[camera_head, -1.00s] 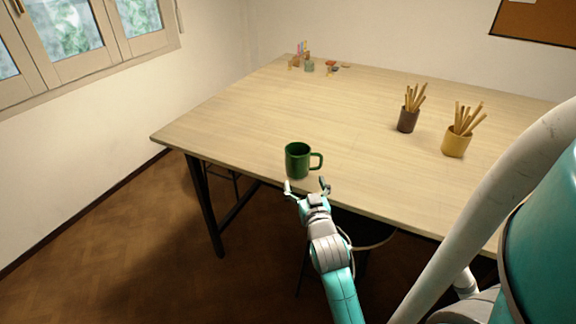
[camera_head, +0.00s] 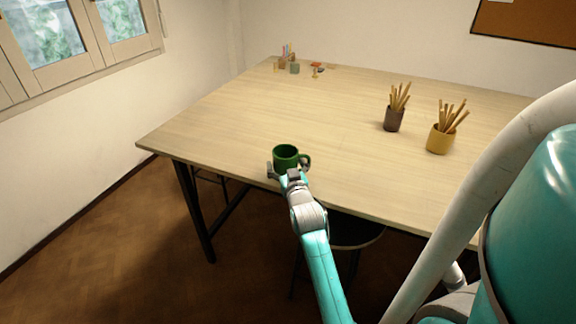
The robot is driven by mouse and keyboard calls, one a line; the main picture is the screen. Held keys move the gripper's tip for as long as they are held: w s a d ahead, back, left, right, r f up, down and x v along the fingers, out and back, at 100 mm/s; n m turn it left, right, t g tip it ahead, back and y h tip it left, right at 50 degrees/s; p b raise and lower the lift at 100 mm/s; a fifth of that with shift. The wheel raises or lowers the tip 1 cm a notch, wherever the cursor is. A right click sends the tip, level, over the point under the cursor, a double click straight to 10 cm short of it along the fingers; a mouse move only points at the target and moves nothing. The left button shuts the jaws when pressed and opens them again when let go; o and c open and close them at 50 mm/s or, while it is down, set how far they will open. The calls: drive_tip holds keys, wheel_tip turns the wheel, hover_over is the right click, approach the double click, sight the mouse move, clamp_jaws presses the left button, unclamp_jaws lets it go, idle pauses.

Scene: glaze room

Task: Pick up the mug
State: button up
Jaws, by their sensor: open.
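The green mug (camera_head: 286,156) stands upright near the front edge of the wooden table, with its handle to the right. My gripper (camera_head: 288,168) is open at the mug, with its left finger beside the mug's left side and its right finger by the handle side. The gripper hides the lower part of the mug. I cannot tell whether the fingers touch it.
The table (camera_head: 245,120) is mostly bare around the mug. A dark brown cup (camera_head: 393,121) and a yellow cup (camera_head: 438,140), both with sticks, stand to the right. Small items (camera_head: 294,68) sit at the far corner. A dark stool (camera_head: 350,235) is under the front edge.

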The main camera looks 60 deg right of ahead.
drive_tip(key=c, duration=1.3)
wheel_tip(320, 180, up, 10)
